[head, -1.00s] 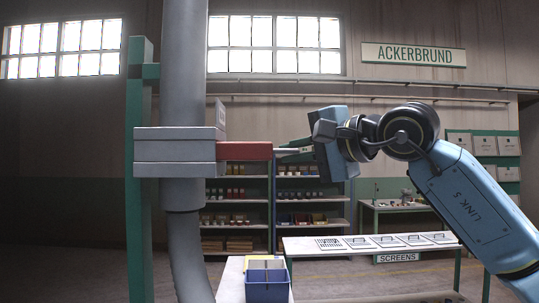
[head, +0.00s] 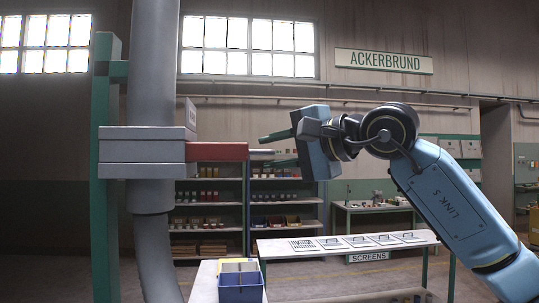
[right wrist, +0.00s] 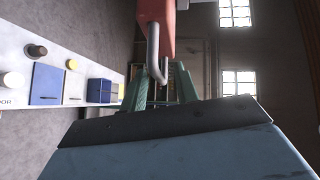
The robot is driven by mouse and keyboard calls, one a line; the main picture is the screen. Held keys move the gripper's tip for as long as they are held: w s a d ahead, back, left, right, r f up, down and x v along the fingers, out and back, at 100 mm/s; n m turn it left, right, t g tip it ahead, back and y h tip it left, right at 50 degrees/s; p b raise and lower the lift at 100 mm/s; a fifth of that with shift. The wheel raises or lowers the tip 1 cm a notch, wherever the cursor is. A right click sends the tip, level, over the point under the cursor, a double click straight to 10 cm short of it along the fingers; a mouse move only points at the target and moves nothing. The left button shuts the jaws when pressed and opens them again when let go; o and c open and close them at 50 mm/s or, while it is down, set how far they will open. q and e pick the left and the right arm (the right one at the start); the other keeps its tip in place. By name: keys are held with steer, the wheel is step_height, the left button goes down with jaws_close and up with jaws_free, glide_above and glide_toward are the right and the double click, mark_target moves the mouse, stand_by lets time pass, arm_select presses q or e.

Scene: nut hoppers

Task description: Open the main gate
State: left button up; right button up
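The main gate is a grey housing (head: 145,150) clamped around a thick grey vertical pipe (head: 152,60). A red slide plate (head: 218,152) sticks out of its right side and ends in a short metal handle (head: 262,152). The handle also shows as a bent grey bar in the right wrist view (right wrist: 153,55). My right gripper (head: 272,150) is open, with one green finger above the handle's level and one below. The handle's end is at the mouth between the fingers; contact cannot be told. My left gripper is not in view.
A blue bin (head: 240,288) stands on a pale bench below the gate. A white table (head: 290,250) with several screens is to the right. A green post (head: 105,200) stands left of the pipe. Shelves (head: 285,195) are at the back.

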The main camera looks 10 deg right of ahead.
steer(key=b+v, duration=0.2)
steer(key=v, duration=1)
